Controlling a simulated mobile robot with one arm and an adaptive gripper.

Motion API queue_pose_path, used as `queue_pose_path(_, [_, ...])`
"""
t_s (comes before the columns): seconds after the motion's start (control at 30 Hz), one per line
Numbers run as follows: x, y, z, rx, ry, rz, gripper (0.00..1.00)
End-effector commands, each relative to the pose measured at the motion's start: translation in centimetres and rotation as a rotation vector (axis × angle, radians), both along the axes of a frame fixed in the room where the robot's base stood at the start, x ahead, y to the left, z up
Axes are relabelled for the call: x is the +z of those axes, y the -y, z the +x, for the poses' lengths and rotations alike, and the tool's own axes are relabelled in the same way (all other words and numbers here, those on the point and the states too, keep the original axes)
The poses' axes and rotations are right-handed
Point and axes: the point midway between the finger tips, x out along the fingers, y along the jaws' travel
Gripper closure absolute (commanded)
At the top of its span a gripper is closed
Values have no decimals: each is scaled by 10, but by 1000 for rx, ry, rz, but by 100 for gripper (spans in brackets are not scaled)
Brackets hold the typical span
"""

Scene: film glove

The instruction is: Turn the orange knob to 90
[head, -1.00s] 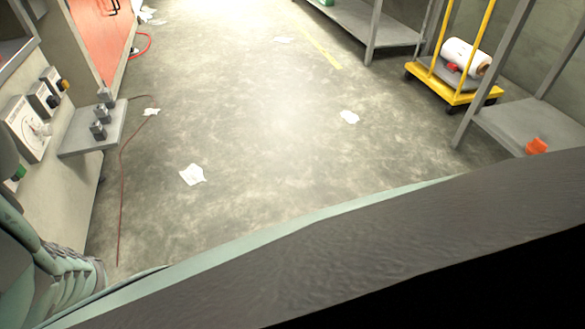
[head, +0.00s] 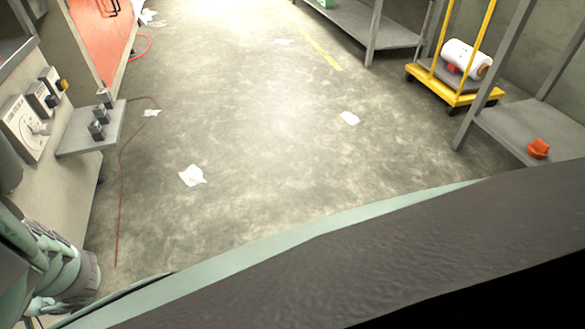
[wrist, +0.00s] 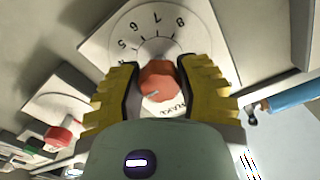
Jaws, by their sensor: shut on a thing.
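The orange knob (wrist: 157,82) sits at the middle of a white dial plate (wrist: 112,38) in the wrist view. Black numbers from 4 to 8 show along the dial's upper arc, and a pale mark shows on the knob. My gripper (wrist: 158,78) has its two yellow ridged fingers on either side of the knob and is shut on it. The lower part of the dial is partly hidden by the gripper. The head view does not show the gripper's fingers or this knob clearly.
A second dial with a red knob (wrist: 62,136) is at the left of the wrist view, and a blue handle (wrist: 295,97) is at the right. In the head view, a grey shelf (head: 75,142) juts from the left panel. The floor (head: 260,150) is mostly open, with scattered paper.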

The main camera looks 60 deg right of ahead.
Motion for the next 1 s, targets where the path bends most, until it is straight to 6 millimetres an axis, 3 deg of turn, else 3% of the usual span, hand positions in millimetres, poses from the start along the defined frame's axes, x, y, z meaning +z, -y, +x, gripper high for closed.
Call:
queue_pose_path(0.3, [-2, 2, 0, -4, -5, -4, 100])
queue_pose_path(0.33, [-2, 2, 0, -4, -5, -4, 60])
queue_pose_path(0.6, [-1, 1, 0, -3, -2, -3, 32])
queue_pose_path(1.0, [-1, 5, -3, -2, -2, -4, 30])
